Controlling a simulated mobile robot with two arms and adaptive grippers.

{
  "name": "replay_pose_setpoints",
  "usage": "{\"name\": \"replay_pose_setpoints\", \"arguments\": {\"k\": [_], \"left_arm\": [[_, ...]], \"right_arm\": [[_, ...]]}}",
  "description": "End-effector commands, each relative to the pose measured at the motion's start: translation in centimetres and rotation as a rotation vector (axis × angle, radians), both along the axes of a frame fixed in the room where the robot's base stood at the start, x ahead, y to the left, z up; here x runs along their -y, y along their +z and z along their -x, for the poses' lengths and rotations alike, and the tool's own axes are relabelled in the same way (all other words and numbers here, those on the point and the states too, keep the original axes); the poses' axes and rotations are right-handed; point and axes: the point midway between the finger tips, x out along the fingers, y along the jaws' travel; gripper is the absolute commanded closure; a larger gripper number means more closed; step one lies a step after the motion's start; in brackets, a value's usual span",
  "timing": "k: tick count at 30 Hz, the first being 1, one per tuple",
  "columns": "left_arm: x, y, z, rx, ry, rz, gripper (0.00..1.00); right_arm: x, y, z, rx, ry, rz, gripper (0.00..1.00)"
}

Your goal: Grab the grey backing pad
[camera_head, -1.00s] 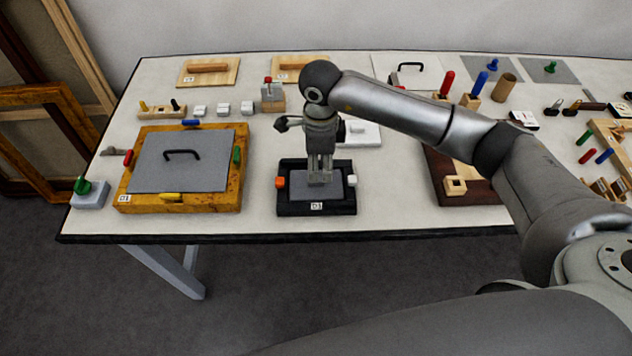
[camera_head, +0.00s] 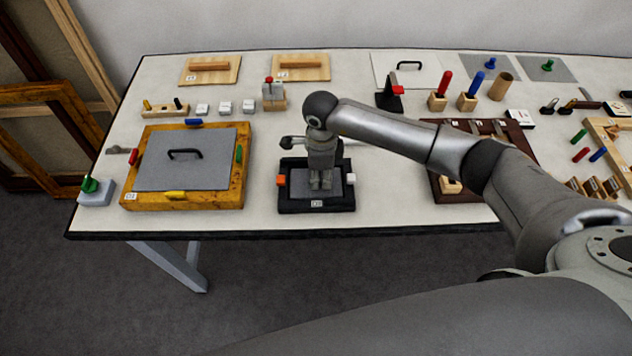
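A flat grey pad (camera_head: 343,190) lies inside a small black frame (camera_head: 318,206) near the table's front edge. An orange block sits on the frame's left side and a white one on its right side. My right gripper (camera_head: 321,187) points straight down over the middle of the pad, its fingertips at or just above the surface. The fingers look close together; I cannot tell whether they hold anything. They hide the pad's centre. A larger grey panel (camera_head: 210,172) with a black handle lies in a gilt frame (camera_head: 181,200) to the left. My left gripper is out of view.
A green-knobbed grey block (camera_head: 96,194) stands at the table's left corner. Red and blue pegs on wooden blocks (camera_head: 437,102) stand behind my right arm. A dark brown board (camera_head: 462,190) lies right of the black frame. Bare table separates the two frames.

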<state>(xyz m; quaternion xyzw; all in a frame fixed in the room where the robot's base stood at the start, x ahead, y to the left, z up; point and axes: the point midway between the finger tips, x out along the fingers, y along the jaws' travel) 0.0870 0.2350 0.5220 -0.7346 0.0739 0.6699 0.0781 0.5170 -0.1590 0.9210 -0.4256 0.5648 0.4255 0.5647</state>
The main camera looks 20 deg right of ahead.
Motion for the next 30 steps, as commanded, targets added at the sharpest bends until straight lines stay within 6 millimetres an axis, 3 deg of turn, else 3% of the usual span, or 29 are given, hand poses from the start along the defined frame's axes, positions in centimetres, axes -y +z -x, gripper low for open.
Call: {"name": "replay_pose_setpoints", "arguments": {"k": [1,4,19,25,30], "left_arm": [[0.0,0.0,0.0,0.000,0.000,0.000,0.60],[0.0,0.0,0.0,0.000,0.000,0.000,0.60],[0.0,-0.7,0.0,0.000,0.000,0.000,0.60],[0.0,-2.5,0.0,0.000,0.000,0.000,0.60],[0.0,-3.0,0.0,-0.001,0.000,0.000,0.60]], "right_arm": [[0.0,0.0,0.0,0.000,0.000,0.000,0.88],[0.0,0.0,0.0,0.000,0.000,0.000,1.00],[0.1,0.6,-0.1,0.001,-0.002,-0.001,1.00],[0.0,2.7,-0.2,0.006,0.000,0.000,1.00],[-0.3,4.8,1.5,0.004,0.002,-0.001,1.00]]}}
